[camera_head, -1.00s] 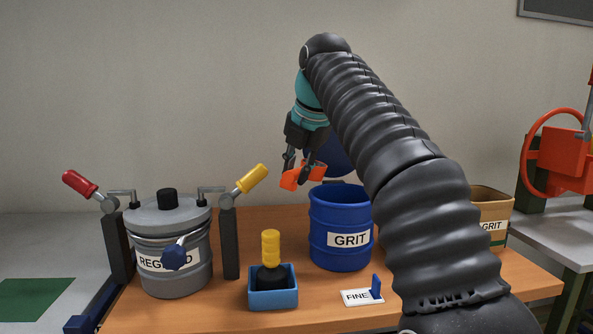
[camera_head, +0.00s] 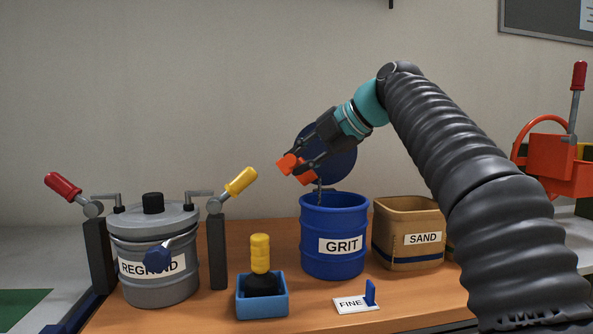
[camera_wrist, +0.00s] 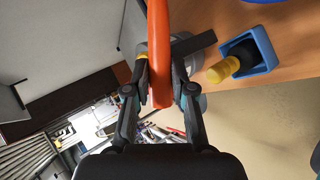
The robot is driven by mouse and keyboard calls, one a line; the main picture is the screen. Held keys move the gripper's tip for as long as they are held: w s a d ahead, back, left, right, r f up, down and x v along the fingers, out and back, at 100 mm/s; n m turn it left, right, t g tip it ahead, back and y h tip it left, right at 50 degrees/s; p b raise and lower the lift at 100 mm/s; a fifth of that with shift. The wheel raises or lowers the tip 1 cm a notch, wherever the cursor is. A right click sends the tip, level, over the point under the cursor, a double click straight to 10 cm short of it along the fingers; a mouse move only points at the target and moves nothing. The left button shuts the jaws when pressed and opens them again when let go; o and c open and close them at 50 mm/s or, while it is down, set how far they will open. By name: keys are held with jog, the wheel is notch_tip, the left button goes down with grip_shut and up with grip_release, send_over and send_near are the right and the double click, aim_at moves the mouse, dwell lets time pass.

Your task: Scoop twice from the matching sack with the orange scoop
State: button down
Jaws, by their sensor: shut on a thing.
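My gripper (camera_head: 310,158) is shut on the orange scoop (camera_head: 289,165) and holds it in the air, above and a little left of the blue GRIT drum (camera_head: 333,264). In the wrist view, the orange scoop (camera_wrist: 158,45) runs up between the fingers. Whether it holds powder cannot be seen. The drum's round blue lid (camera_head: 340,163) stands raised behind my gripper. A tan SAND container (camera_head: 395,249) stands right of the drum. A white FINE card (camera_head: 347,304) with a blue tab lies in front of the drum.
A grey lidded REGRIND pot (camera_head: 158,285) with red and yellow levers stands at left. A blue tray (camera_head: 262,308) holds a yellow-handled black tool (camera_head: 260,252); the tray (camera_wrist: 262,38) also shows in the wrist view. A red machine (camera_head: 555,165) stands at right.

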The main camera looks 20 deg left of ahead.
jog(key=shift+w+d+m+g+y+b, duration=0.2)
jog(key=shift+d+y+b, duration=0.3)
jog(key=shift+y+b, duration=0.6)
jog(key=shift+w+d+m+g+y+b, duration=0.1)
jog(key=shift+w+d+m+y+b, duration=0.3)
jog(key=shift+b, duration=1.15)
jog(key=shift+s+d+f+y+b, duration=0.1)
jog(key=shift+s+d+y+b, duration=0.1)
jog(key=shift+y+b, duration=0.2)
jog(key=shift+w+d+f+m+y, duration=0.15)
jog(key=shift+d+m+y, duration=0.1)
jog(key=shift+d+y, duration=0.25)
jog(key=shift+w+d+r+m+y, duration=0.15)
jog(key=shift+d+m+y, duration=0.1)
jog(key=shift+y, duration=0.35)
jog(key=w+d+f+m+t+y, duration=0.2)
jog(key=d+m+y, duration=0.3)
jog(key=y, duration=0.3)
jog(key=shift+f+m+t, duration=0.3)
jog(key=shift+m+t, duration=0.4)
